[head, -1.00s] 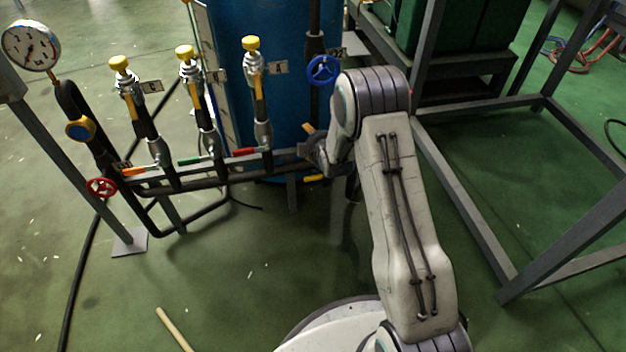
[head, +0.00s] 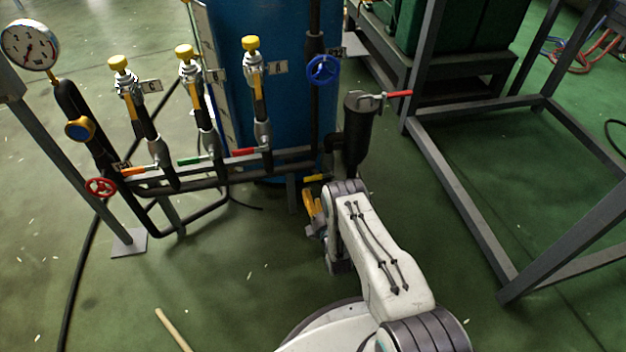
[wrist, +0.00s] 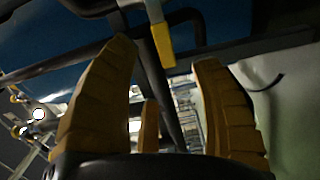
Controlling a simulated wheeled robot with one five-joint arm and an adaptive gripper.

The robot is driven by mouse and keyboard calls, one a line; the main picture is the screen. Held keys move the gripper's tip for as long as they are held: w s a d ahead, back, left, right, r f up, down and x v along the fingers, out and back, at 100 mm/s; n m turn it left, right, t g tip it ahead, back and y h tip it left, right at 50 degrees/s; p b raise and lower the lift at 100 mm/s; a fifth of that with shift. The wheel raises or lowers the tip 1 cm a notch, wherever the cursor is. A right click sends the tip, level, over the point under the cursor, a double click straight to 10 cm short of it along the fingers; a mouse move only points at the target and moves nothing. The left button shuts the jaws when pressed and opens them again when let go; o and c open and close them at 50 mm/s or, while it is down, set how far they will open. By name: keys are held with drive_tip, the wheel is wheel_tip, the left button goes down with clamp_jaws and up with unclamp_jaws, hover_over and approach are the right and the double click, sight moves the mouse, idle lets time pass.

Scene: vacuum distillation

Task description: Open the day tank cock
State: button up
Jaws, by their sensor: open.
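A yellow lever handle (head: 316,178) sits low on the dark pipework in front of the blue tank (head: 232,95). No label marks it as the day tank cock in these frames. In the wrist view the yellow handle (wrist: 163,45) hangs down between my fingertips and beyond them, with no clear contact. My gripper (head: 312,208) is open, with orange-yellow fingers, just below and in front of that handle in the head view. The gripper is partly hidden by my own wrist.
A dark cylindrical vessel (head: 358,135) with a red lever (head: 398,94) stands right of the pipes. A blue handwheel (head: 322,69) is above. Orange (head: 133,171), green (head: 189,161) and red (head: 243,152) levers line the manifold. A grey frame (head: 470,220) is at right.

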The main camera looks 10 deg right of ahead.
sight(313, 178)
drive_tip(key=w+b, duration=0.3)
drive_tip(key=w, duration=0.2)
drive_tip(key=shift+w+f, duration=0.15)
drive_tip(key=shift+w, duration=0.8)
clamp_jaws()
